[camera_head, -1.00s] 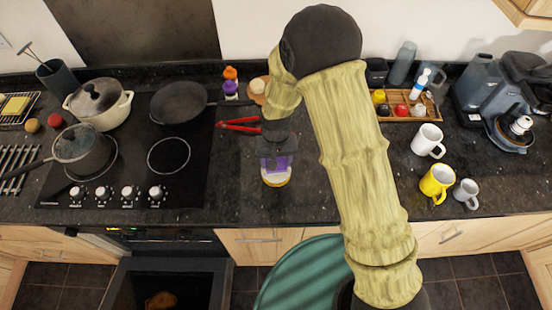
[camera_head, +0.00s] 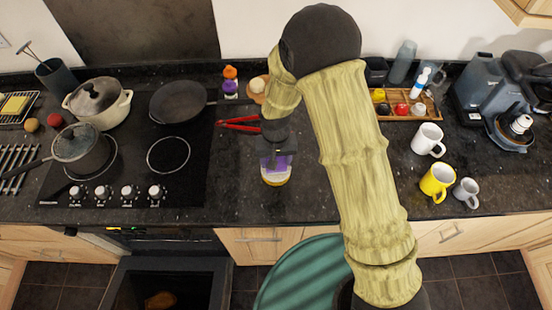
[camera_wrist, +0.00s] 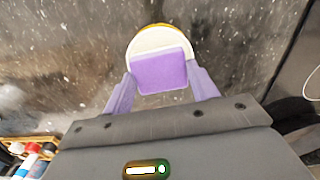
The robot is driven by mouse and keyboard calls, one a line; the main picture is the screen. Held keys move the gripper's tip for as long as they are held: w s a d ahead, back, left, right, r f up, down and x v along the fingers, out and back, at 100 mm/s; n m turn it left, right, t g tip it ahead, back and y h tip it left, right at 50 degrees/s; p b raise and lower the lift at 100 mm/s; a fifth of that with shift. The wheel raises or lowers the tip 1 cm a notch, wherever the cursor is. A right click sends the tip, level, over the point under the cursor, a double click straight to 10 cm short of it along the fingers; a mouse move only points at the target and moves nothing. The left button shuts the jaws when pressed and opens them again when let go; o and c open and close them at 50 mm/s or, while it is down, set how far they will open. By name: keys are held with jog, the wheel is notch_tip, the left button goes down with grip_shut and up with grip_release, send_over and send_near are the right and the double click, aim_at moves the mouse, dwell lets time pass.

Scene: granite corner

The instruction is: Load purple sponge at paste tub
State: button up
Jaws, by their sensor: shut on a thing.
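The purple sponge (camera_wrist: 159,71) is held between the two fingers of my gripper (camera_wrist: 162,82), which is shut on it. The paste tub (camera_wrist: 150,36), round with a yellow rim and pale contents, lies under the sponge in the wrist view, and the sponge hides its near part. In the head view my gripper (camera_head: 277,163) is right over the tub (camera_head: 276,181), on the counter to the right of the hob. Whether the sponge touches the paste I cannot tell.
Red-handled pliers (camera_head: 240,123) lie behind my gripper to the left. A frying pan (camera_head: 178,102) and pots stand on the hob (camera_head: 130,185). A white mug (camera_head: 427,140), a yellow mug (camera_head: 437,183) and a grey mug (camera_head: 467,193) stand to the right. Counter around the tub is clear.

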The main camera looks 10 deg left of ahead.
jog(key=shift+f, duration=0.45)
dwell(1.5)
jog(key=shift+r+p, duration=2.35)
jog(key=shift+r, duration=1.25)
jog(key=shift+s+f, duration=0.1)
